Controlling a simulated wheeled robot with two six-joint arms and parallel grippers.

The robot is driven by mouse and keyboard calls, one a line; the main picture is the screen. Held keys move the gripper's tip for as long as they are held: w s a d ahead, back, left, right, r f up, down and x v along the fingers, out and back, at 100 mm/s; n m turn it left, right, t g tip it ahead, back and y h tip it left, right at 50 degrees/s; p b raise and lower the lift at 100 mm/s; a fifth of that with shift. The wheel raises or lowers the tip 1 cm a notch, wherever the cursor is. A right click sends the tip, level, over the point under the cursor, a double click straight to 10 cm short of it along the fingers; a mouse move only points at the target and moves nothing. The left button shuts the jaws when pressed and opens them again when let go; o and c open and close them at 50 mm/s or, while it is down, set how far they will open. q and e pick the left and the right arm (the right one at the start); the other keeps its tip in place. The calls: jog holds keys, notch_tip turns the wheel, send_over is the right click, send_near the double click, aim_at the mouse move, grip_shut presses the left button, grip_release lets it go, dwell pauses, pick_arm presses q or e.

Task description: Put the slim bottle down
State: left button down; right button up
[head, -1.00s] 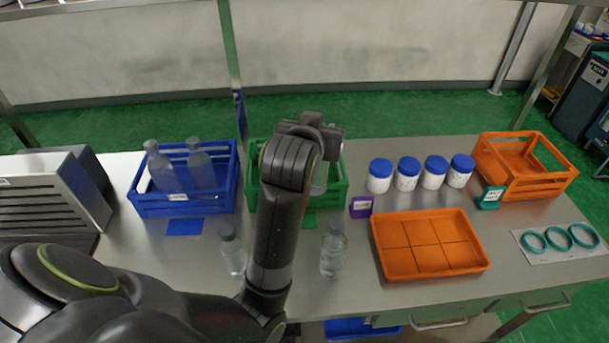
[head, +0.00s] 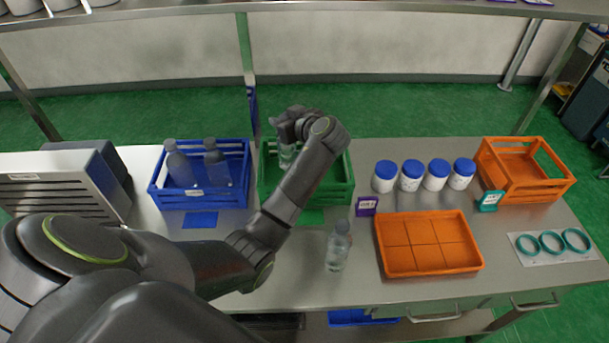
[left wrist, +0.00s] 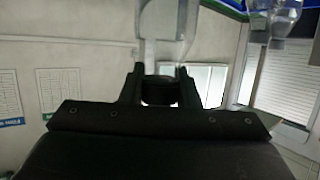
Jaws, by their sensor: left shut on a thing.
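My left gripper (head: 287,128) is over the green crate (head: 335,192), shut on a clear slim bottle (head: 287,156). The bottle hangs below the fingers at the crate's left part; I cannot tell whether its base touches the crate floor. In the left wrist view the fingers (left wrist: 160,88) close around the bottle's narrow end, and its clear body (left wrist: 168,22) runs out of the top of the picture. My right gripper is not in view.
A clear bottle (head: 338,247) stands on the table. The blue crate (head: 200,201) holds two bottles. Blue-lidded jars (head: 411,176), an orange divided tray (head: 428,270), an orange crate (head: 545,190) and teal rings (head: 552,242) are to the right. A shelf runs overhead.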

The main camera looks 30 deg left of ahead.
aim_at(283, 148)
pick_arm(q)
jog(key=shift+a, duration=0.3)
jog(key=shift+a+f, duration=0.1)
jog(key=shift+f, duration=0.15)
notch_tip(283, 148, down, 9)
jog(key=b, duration=0.6)
jog(key=shift+f+b, duration=0.15)
jog(key=shift+b, duration=0.2)
jog(key=shift+f, duration=0.15)
jog(key=shift+f, duration=0.15)
jog(key=c, duration=1.1)
grip_release()
